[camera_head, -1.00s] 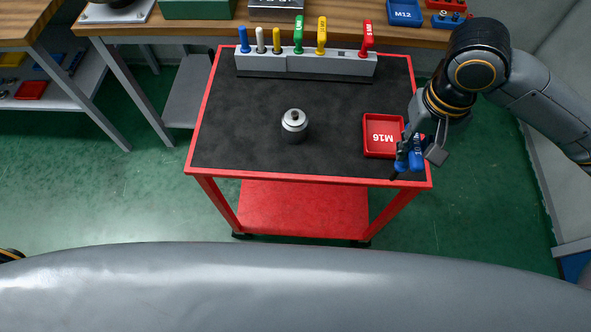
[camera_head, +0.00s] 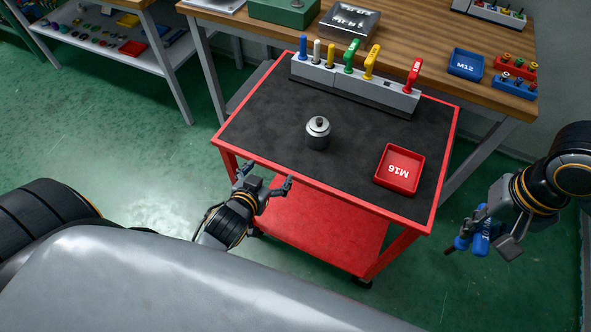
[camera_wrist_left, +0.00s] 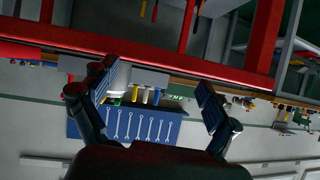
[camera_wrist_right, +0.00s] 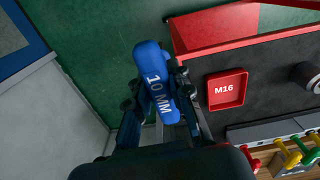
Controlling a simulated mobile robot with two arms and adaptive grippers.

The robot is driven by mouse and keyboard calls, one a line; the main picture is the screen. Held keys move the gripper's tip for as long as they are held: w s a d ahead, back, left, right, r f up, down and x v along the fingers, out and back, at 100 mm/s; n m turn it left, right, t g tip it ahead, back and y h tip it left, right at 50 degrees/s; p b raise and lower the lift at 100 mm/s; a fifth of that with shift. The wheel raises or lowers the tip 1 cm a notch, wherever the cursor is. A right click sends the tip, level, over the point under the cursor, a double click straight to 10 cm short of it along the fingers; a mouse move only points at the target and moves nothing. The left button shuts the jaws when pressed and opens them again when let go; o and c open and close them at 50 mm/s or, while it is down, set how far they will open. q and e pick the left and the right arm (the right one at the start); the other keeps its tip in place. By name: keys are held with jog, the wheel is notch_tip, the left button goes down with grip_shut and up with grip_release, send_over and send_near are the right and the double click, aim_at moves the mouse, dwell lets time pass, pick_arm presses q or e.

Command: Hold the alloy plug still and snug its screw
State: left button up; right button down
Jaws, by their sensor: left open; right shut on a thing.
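The alloy plug (camera_head: 318,138), a silvery cylinder with a small dark screw on top, stands upright on the cart's black top. It also shows at the right edge of the right wrist view (camera_wrist_right: 306,76). My left gripper (camera_head: 264,182) is open and empty, low in front of the cart's front edge; its spread fingers also show in the left wrist view (camera_wrist_left: 155,92). My right gripper (camera_head: 487,226) is shut on a blue-handled tool (camera_head: 470,238), marked 10 MM in the right wrist view (camera_wrist_right: 157,88). It is off the cart's right side, apart from the plug.
The red cart (camera_head: 255,160) carries a red M16 tray (camera_head: 400,169) at front right and a grey rack (camera_head: 355,88) of coloured handles at the back. A wooden bench (camera_head: 425,50) stands behind. The mat around the plug is clear.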

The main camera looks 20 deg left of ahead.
aim_at(312, 138)
pick_arm(q)
jog(key=shift+w+d+r+t, duration=0.25)
jog(key=shift+w+r+t, duration=0.35)
jog(key=shift+r+t, duration=0.15)
jog(key=shift+w+d+r+t+h, duration=0.3)
jog(key=shift+w+d+t+h, duration=0.1)
jog(key=shift+w+t+h, duration=0.2)
jog(key=shift+w+d+r+m+t+h, duration=0.15)
jog(key=shift+d+r+m+t+h, duration=0.1)
jog(key=shift+d+m+t+h, duration=0.5)
jog(key=shift+d+r+m+t+h, duration=0.3)
jog(key=shift+d+t+h, duration=0.2)
jog(key=shift+d+h, duration=0.3)
jog(key=w, duration=0.3)
jog(key=w+d+p, duration=0.1)
jog(key=w, duration=0.3)
jog(key=w+d, duration=0.1)
jog(key=w, duration=0.3)
jog(key=shift+w, duration=0.25)
jog(key=c, duration=1.6)
